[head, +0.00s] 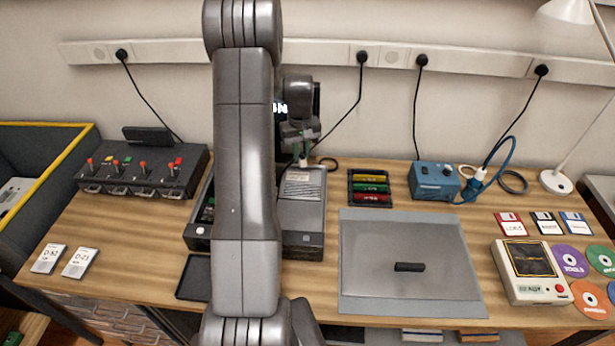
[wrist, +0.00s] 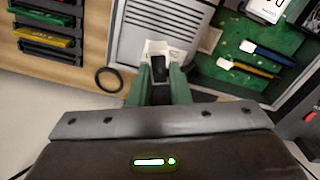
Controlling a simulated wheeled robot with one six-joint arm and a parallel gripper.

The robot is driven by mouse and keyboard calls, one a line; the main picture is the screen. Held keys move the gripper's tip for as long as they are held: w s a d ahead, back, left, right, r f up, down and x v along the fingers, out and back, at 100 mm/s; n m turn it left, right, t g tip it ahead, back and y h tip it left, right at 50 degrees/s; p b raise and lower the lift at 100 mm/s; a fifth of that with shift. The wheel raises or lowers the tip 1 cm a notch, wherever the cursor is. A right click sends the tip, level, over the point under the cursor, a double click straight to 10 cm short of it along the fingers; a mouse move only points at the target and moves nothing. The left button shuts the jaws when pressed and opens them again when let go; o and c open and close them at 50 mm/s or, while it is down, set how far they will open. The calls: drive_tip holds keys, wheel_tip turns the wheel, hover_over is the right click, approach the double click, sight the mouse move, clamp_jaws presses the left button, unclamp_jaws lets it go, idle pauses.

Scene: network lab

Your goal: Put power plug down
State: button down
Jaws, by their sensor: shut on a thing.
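My arm covers part of the device's left side.
A loop of black cable (head: 327,163) lies just right of the plug. A rack of coloured cartridges (head: 369,187) and a blue box (head: 434,180) stand further right. The grey mat (head: 400,240) holds only a small black bar. An open case with a green board (wrist: 238,60) adjoins the device.

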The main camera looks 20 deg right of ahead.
sight(301, 155)
wheel_tip(301, 155, down, 8)
drive_tip(key=b, duration=0.3)
drive_tip(key=shift+r, duration=0.2)
drive_tip(key=shift+f+b, duration=0.6)
drive_tip(key=c, duration=1.3)
unclamp_jaws()
drive_tip(key=shift+c, duration=0.2)
drive_tip(key=shift+r, duration=0.1)
wheel_tip(301, 155, up, 13)
drive_tip(key=p, duration=0.6)
drive_tip(key=shift+p, duration=0.3)
